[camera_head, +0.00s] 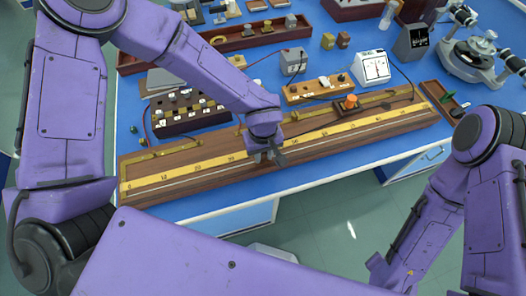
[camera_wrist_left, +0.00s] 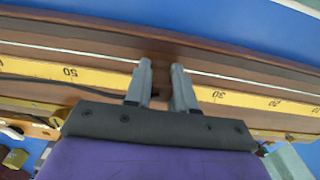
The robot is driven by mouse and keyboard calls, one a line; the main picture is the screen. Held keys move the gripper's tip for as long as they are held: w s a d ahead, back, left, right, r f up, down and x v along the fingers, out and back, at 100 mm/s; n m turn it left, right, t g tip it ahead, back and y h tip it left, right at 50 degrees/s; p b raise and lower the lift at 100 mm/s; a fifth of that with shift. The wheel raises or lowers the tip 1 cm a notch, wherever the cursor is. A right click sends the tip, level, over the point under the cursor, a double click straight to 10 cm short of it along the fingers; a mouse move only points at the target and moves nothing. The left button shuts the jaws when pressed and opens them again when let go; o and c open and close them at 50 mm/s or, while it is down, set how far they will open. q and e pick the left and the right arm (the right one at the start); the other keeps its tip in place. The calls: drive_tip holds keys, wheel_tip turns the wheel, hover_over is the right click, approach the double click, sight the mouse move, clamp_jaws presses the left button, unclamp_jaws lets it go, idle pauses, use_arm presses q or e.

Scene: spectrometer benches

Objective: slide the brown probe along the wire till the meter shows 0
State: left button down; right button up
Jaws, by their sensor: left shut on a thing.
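The long wooden wire board (camera_head: 160,195) carries a yellow scale (camera_head: 215,162) and a thin wire (camera_wrist_left: 240,82). My left gripper (camera_head: 268,157) is over the board, left of its middle. In the left wrist view its grey fingers (camera_wrist_left: 162,88) straddle the scale between the 50 and 30 marks. They are shut on the brown probe (camera_wrist_left: 160,74), which is mostly hidden between them. The white meter (camera_head: 372,68) stands behind the board's right half; its needle is too small to read surely. My right gripper is out of view; its arm is at lower right.
An orange knob (camera_head: 348,102) stands at the board's back edge. Behind are a black resistance box (camera_head: 188,116), a wooden key block (camera_head: 318,90) and a grey box (camera_head: 293,62). A spectrometer (camera_head: 470,62) is at far right. The blue bench's front edge lies close to the board.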

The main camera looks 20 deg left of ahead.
use_arm(q)
drive_tip(key=shift+s+f, duration=0.3)
idle(1.7)
drive_tip(key=shift+w, duration=0.1)
idle(2.1)
drive_tip(key=c, duration=0.9)
unclamp_jaws()
drive_tip(key=shift+w, duration=0.1)
drive_tip(key=shift+o, duration=0.2)
drive_tip(key=shift+r, duration=0.1)
